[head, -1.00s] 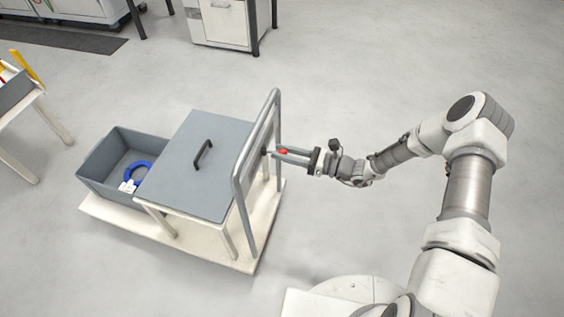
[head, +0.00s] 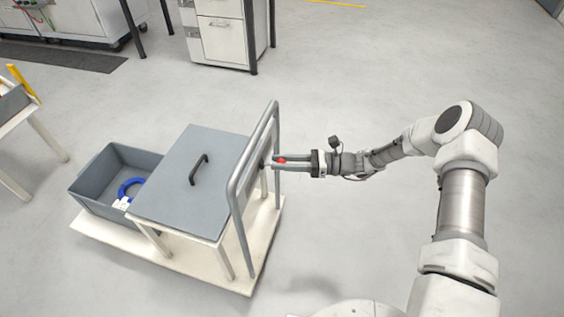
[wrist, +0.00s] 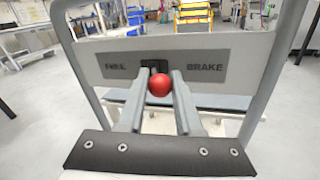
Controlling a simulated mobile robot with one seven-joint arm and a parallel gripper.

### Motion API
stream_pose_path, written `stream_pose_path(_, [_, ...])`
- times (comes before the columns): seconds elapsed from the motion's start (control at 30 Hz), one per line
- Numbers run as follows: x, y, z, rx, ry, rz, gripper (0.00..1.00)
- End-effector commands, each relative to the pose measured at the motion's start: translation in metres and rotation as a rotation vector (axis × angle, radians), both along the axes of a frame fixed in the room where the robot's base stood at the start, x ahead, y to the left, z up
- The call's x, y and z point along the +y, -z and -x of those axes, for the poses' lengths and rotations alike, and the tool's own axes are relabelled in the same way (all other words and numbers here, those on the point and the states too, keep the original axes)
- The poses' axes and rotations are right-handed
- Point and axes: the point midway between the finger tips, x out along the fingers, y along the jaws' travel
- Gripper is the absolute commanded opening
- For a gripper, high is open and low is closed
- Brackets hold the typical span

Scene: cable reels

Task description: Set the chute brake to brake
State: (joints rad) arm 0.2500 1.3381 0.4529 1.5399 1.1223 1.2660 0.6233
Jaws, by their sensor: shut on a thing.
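The chute brake lever has a red ball knob (wrist: 159,85), seen in the wrist view in front of a dark slot in a grey panel (wrist: 88,66). The panel reads what looks like FREE on the left and BRAKE on the right. The knob is near the middle, between the two words. My gripper (wrist: 158,88) has a finger on each side of the knob and is shut on it. In the head view the red knob (head: 282,160) shows between the fingers of my gripper (head: 277,163), beside the cart's tube frame (head: 237,222).
The cart has a grey lidded box (head: 175,185) with a black handle and an open grey bin (head: 92,182) holding a blue ring (head: 128,187). A white cabinet (head: 222,38) stands behind.

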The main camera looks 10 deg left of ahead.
Motion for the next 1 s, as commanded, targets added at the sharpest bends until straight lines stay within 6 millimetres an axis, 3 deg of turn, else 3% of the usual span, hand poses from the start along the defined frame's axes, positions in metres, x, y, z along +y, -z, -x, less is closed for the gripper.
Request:
stream_pose_path(0.03, [0.001,-0.001,-0.001,-0.002,0.001,-0.001,0.0])
stream_pose_path(0.07, [0.001,-0.001,-0.001,-0.002,0.001,-0.001,0.39])
stream_pose_path(0.2, [0.001,-0.001,-0.001,-0.002,0.001,-0.001,0.64])
stream_pose_path(0.47, [0.0,0.0,-0.001,-0.001,0.002,-0.001,0.64])
stream_pose_path(0.63, [-0.011,-0.001,-0.003,-0.001,0.005,0.0,0.64])
stream_pose_path(0.77, [-0.034,-0.002,-0.008,-0.001,0.007,0.0,0.64])
stream_pose_path(1.0, [-0.093,-0.002,-0.018,-0.002,0.006,0.001,0.64])
